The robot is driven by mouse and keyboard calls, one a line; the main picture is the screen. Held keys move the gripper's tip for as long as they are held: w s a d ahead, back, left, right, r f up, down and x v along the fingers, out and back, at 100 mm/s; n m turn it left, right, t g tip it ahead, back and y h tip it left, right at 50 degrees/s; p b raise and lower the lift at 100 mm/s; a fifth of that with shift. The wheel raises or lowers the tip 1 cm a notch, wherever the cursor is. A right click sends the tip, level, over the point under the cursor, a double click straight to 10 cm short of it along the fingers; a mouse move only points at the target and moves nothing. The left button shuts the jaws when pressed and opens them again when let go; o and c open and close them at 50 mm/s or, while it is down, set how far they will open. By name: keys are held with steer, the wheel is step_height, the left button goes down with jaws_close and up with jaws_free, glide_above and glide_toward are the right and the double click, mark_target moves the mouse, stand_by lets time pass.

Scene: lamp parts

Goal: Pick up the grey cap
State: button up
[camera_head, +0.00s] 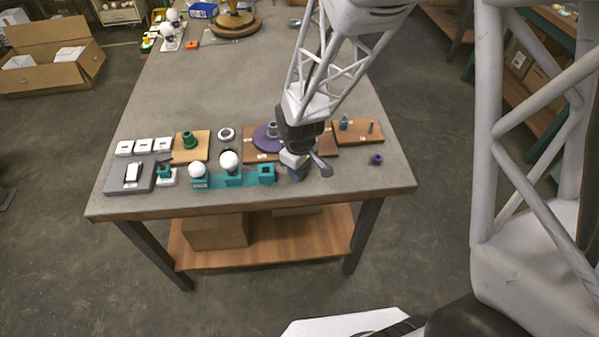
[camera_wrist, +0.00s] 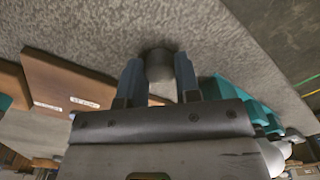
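The grey cap (camera_wrist: 158,64) is a short dark grey cylinder in the wrist view, close to the grey table surface. My gripper (camera_wrist: 159,70) has its two blue-grey fingers on either side of it. The cap nearly fills the space between the fingertips, but I cannot tell whether they press on it. In the head view my gripper (camera_head: 296,174) is low over the front of the table, right of the teal holder. The cap cannot be made out there because the gripper covers that spot.
The teal holder (camera_head: 236,178) with white bulbs stands just left of my gripper. Wooden boards (camera_head: 262,150) with a purple disc (camera_head: 268,138) and (camera_head: 358,132) with small posts lie behind. A purple ring (camera_head: 377,159) sits to the right. The table's front edge (camera_head: 250,206) is close.

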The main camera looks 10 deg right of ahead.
steer(key=shift+c, duration=1.3)
steer(key=shift+r, duration=0.2)
steer(key=shift+r, duration=0.45)
steer(key=shift+s+r, duration=0.2)
steer(key=shift+r, duration=1)
steer(key=s+d, duration=0.1)
steer(key=s, duration=0.6)
steer(key=s+d+r, duration=0.1)
steer(key=s+d, duration=0.1)
steer(key=s, duration=0.6)
steer(key=shift+d+r, duration=0.15)
steer(key=shift+d, duration=0.1)
steer(key=shift+s, duration=0.1)
steer(key=w+d+r+m, duration=0.2)
steer(key=w+d, duration=0.2)
steer(key=w, duration=0.6)
steer(key=w+d+r+m, duration=0.2)
steer(key=w+d+r, duration=0.1)
steer(key=w, duration=0.8)
steer(key=w+d+r+m, duration=0.2)
steer(key=w+d, duration=0.3)
steer(key=w, duration=0.5)
steer(key=shift+w+r, duration=0.3)
steer(key=shift+r, duration=0.35)
